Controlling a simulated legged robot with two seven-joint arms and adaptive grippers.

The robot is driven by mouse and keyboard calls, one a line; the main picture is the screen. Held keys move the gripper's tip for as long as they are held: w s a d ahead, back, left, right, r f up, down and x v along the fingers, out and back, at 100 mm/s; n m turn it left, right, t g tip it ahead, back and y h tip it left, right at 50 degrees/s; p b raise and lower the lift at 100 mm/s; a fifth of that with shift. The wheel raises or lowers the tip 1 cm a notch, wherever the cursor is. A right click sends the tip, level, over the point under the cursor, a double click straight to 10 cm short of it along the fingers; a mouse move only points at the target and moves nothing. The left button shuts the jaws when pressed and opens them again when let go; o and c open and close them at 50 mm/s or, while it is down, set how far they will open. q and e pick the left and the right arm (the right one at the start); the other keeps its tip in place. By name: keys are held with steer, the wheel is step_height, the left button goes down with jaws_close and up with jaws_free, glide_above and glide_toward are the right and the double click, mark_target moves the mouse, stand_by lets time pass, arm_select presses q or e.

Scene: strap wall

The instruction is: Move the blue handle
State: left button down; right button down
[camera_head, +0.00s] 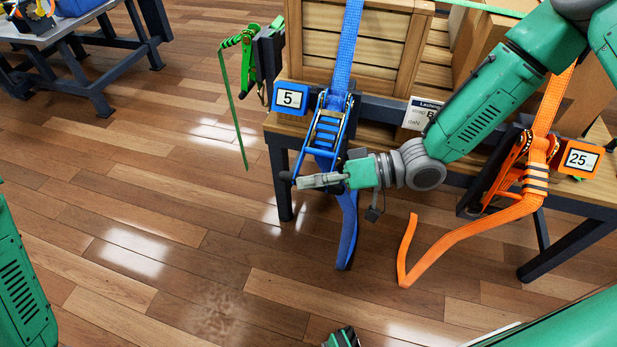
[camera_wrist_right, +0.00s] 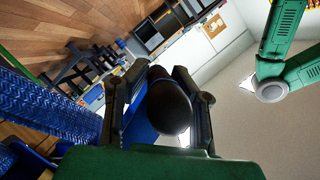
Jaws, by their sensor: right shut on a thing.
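My right gripper (camera_head: 312,181) is at the lower end of the ratchet, shut on the blue handle. In the right wrist view, the handle's dark rounded end (camera_wrist_right: 168,106) sits between the two fingers of my right gripper (camera_wrist_right: 165,100), with a blue part behind it. The fingers hide part of the handle. The strap's loose tail (camera_head: 348,230) hangs below. My left gripper is not in view.
A green ratchet (camera_head: 248,65) with a hanging strap is to the left. An orange ratchet (camera_head: 510,165) with a "25" box (camera_head: 580,158) is to the right; its strap tail hangs towards the floor. Wooden crates (camera_head: 355,40) stand behind. The floor in front is clear.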

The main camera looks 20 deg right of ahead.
steer(key=w+d+f+n+t+h+b, duration=0.1)
steer(key=w+d+f+n+b, duration=0.1)
steer(key=f, duration=0.4)
steer(key=w+d+f+n+t+h+b, duration=0.1)
steer(key=w+d+f+n+t+h, duration=0.1)
steer(key=w+d+f+n, duration=0.1)
steer(key=shift+w+f+n+b, duration=0.35)
steer(key=shift+w+f+n, duration=0.35)
steer(key=shift+w+f, duration=0.75)
steer(key=shift+s+d+f, duration=0.1)
steer(key=shift+s, duration=0.05)
steer(key=c, duration=1.4)
jaws_free()
steer(key=shift+d, duration=0.1)
